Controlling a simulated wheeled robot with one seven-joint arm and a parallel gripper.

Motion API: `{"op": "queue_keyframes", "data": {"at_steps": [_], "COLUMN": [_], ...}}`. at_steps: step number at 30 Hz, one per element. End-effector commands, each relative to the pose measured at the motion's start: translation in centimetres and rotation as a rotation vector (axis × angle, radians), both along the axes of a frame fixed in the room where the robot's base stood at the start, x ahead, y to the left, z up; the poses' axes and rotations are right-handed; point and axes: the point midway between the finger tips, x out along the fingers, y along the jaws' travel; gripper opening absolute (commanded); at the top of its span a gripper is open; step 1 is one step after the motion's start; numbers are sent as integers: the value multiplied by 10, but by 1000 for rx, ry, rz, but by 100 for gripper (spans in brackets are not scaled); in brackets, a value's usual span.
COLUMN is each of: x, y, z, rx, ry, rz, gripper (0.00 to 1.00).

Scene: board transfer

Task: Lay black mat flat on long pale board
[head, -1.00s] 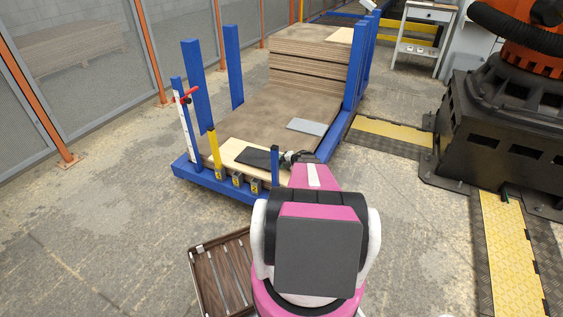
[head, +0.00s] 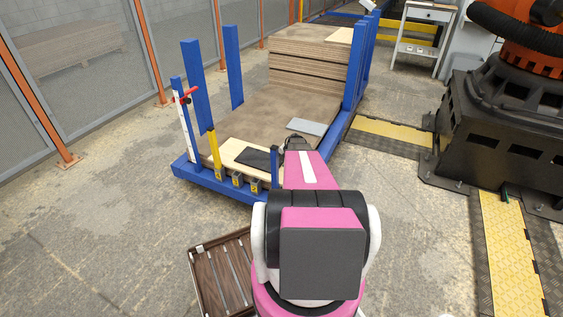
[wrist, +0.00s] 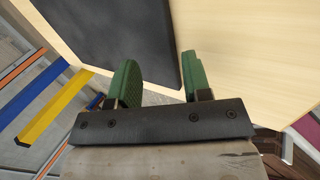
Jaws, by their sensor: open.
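The black mat (head: 259,160) lies on the pale board (head: 231,149) and looks flat in the head view. In the wrist view the mat (wrist: 118,32) also lies against the pale board (wrist: 225,40), with bare board on both sides of it. One mat corner points in between my fingers, near the board's edge. My gripper (wrist: 160,66) is open, its two green fingers apart with nothing clamped between them. In the head view my arm hides the fingers and the mat's right end.
A grey sheet (head: 308,126) lies on the brown panel (head: 272,112) behind. Blue posts (head: 191,85) and a short blue post (head: 275,168) rise around the panel. Stacked boards (head: 308,60) stand at the back.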

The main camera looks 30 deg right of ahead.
Motion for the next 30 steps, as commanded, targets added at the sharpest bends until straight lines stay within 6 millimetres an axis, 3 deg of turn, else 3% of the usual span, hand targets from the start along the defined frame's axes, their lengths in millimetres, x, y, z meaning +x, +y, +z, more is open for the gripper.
{"op": "queue_keyframes", "data": {"at_steps": [7,15,22,23,25,30], "x": [-4,-24,-25,-25,-25,-25], "y": [-2,-15,-17,-17,-17,-17], "z": [2,11,12,12,12,12], "rx": [2,2,2,3,2,2], "ry": [-1,-1,-1,-2,-2,-2], "rz": [0,0,2,2,1,0], "gripper": [45,45,45,51,74,74]}}
